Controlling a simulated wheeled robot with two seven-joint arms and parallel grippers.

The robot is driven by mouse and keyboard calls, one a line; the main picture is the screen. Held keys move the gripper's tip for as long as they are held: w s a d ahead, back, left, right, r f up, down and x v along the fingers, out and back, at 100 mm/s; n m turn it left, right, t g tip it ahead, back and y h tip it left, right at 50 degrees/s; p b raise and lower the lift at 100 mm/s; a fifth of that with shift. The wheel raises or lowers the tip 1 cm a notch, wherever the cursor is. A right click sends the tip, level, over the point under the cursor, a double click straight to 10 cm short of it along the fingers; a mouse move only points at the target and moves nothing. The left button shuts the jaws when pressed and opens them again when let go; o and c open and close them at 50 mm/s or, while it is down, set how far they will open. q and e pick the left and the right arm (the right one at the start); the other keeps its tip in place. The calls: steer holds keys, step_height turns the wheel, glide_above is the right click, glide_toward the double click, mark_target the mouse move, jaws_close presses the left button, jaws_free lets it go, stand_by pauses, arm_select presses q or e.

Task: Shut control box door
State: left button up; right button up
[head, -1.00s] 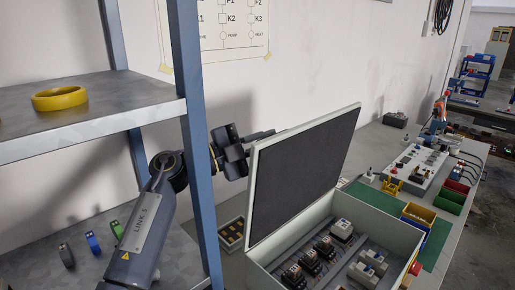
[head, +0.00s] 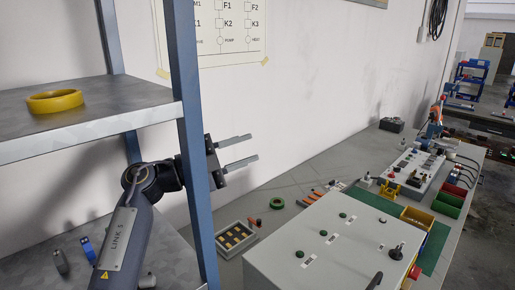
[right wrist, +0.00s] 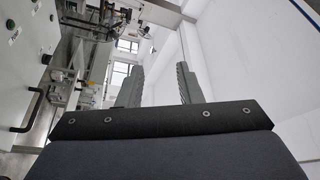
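The control box door (head: 330,240) lies down over the grey control box at the lower right of the head view. Its outer face shows green and black buttons, small labels, a knob and a black handle (head: 375,281). No gap at the door's edge can be made out, and the inside of the box is hidden. My right gripper (head: 253,148) is up and left of the box, near the wall, open and empty, apart from the door. Its spread fingers also show in the right wrist view (right wrist: 160,72), with the door face (right wrist: 20,60) at the left. My left gripper is not in view.
A shelf (head: 90,118) with a blue post (head: 190,130) and a yellow ring (head: 55,101) stands at the left, the post crossing in front of my arm. A parts tray (head: 228,250) and a green ring (head: 277,203) lie behind the box.

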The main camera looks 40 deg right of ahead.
steer(key=shift+v, duration=1.75)
steer(key=shift+d, duration=0.1)
